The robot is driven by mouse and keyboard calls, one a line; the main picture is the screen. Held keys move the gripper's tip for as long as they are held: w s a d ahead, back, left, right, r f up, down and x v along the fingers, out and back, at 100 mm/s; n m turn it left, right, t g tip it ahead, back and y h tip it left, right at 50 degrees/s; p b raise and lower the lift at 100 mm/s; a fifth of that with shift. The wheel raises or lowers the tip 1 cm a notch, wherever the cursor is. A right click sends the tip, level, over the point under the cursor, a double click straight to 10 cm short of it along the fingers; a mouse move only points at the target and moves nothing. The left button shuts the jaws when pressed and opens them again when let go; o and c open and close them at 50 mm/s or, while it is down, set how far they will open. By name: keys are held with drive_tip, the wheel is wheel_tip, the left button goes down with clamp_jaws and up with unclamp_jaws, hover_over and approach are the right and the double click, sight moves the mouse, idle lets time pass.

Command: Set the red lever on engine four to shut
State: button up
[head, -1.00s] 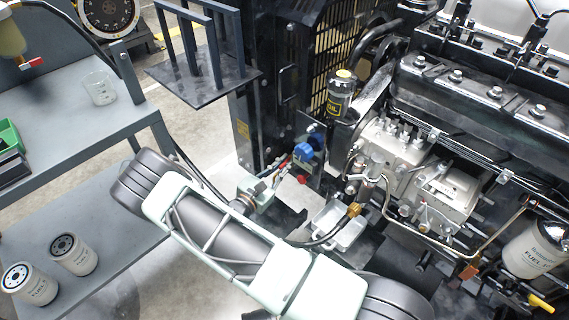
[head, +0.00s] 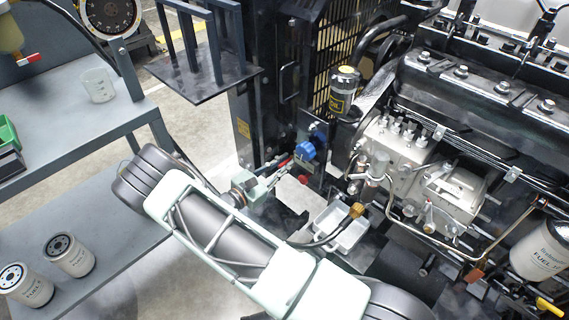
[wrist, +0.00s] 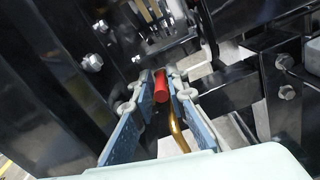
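The red lever (wrist: 161,88) shows in the wrist view between the two blue-grey finger pads of my gripper (wrist: 163,92). The pads stand on both sides of its grip, with a narrow gap visible; I cannot tell whether either pad touches it. In the head view my gripper (head: 278,173) reaches in at the engine's near left corner, below a blue knob (head: 305,151). A small red part (head: 284,162) shows at its fingers, probably the lever's grip. The lever's base and its set position are hidden. No engine number is readable.
The engine (head: 450,180) fills the right, with a black oil filter (head: 343,92) and pipes close by. A white tray (head: 345,238) lies below. A grey bench (head: 70,130) with a beaker (head: 98,85) stands left; fuel filters (head: 68,255) stand on its lower shelf. A brass pipe (wrist: 178,130) runs below the lever.

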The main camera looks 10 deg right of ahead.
drive_tip(key=shift+o, duration=1.1)
drive_tip(key=shift+r, duration=0.1)
drive_tip(key=shift+r+t, duration=0.1)
drive_tip(key=shift+t, duration=0.2)
